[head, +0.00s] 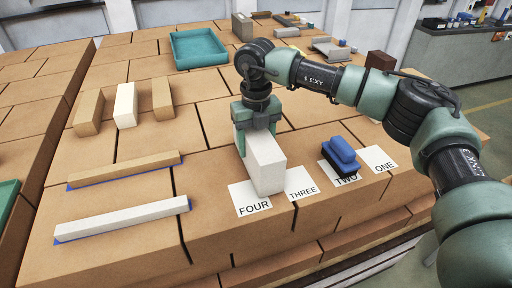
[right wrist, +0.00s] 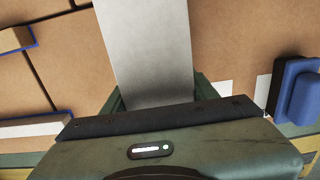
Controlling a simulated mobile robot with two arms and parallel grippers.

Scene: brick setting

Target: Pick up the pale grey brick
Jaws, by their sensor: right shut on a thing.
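The pale grey brick (head: 265,165) is a long block in the middle of the head view, at the FOUR (head: 250,199) and THREE (head: 301,185) cards. My right gripper (head: 256,130) comes down from above and is shut on its far end. In the right wrist view the brick (right wrist: 148,45) runs up from between the fingers (right wrist: 160,98). I cannot tell whether its underside touches the surface. My left gripper is not in view.
A stacked blue piece (head: 342,154) sits on the TWO card, beside the ONE card (head: 378,159). Two long bars (head: 125,170) (head: 122,217) lie at left. Three upright blocks (head: 125,105) stand behind them. A teal tray (head: 198,48) is at the back.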

